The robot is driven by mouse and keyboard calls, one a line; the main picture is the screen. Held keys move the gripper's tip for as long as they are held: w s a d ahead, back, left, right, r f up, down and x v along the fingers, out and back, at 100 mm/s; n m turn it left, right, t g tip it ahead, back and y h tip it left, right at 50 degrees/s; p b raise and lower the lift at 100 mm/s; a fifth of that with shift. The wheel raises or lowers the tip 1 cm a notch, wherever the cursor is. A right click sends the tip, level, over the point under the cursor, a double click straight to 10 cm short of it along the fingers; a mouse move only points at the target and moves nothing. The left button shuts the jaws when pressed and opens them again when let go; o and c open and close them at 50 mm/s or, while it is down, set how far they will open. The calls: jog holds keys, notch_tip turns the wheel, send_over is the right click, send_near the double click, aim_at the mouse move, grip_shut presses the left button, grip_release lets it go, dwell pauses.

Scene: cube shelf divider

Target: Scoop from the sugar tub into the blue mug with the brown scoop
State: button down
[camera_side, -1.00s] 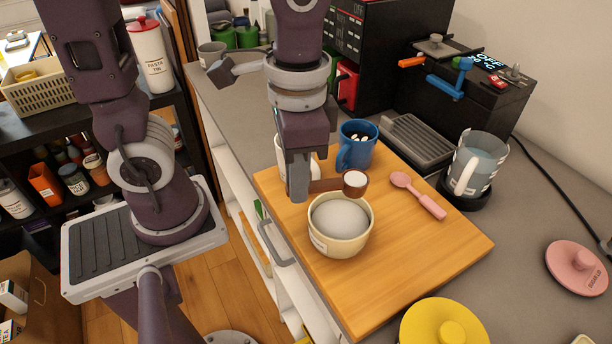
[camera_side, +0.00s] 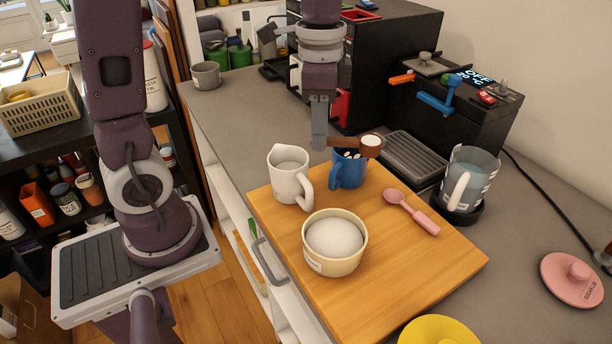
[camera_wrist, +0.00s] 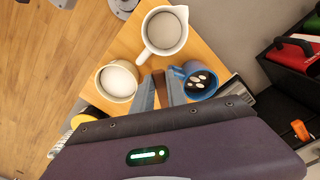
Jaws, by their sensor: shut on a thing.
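The sugar tub (camera_side: 335,265) is a cream bowl heaped with white sugar at the board's front left; it also shows in the wrist view (camera_wrist: 104,93). The blue mug (camera_side: 349,173) stands at the board's back; dark contents with several white pieces show in the wrist view (camera_wrist: 200,84). My gripper (camera_side: 320,142) is shut on the handle of the brown scoop (camera_side: 372,150). The scoop is held roughly level, its bowl filled with white sugar, above the mug's rim toward its right side. The scoop's handle shows between the fingers in the wrist view (camera_wrist: 159,80).
A white jug (camera_side: 288,182) stands close left of the blue mug. A pink spoon (camera_side: 413,212) lies on the wooden board (camera_side: 400,262). A glass pitcher (camera_side: 468,180) stands right of the board, and a black machine (camera_side: 395,60) stands behind.

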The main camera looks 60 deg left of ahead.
aim_at(343, 140)
jog(key=w+a+m, duration=0.2)
jog(key=w+a, duration=0.2)
jog(key=a, duration=0.6)
jog(key=d+y, duration=0.4)
jog(key=y, duration=0.3)
jog(key=d+r+y, duration=0.1)
jog(key=d+y, duration=0.2)
jog(key=y, duration=0.5)
jog(key=d+r+t+y, duration=0.1)
jog(key=d+y, duration=0.3)
jog(key=y, duration=0.3)
jog(key=shift+s+d+r+m+y, duration=0.15)
jog(key=shift+s+d+m+y, duration=0.15)
jog(key=shift+s, duration=0.05)
jog(key=shift+d+f+y, duration=0.25)
jog(key=shift+d+y, duration=0.25)
jog(key=shift+y, duration=0.4)
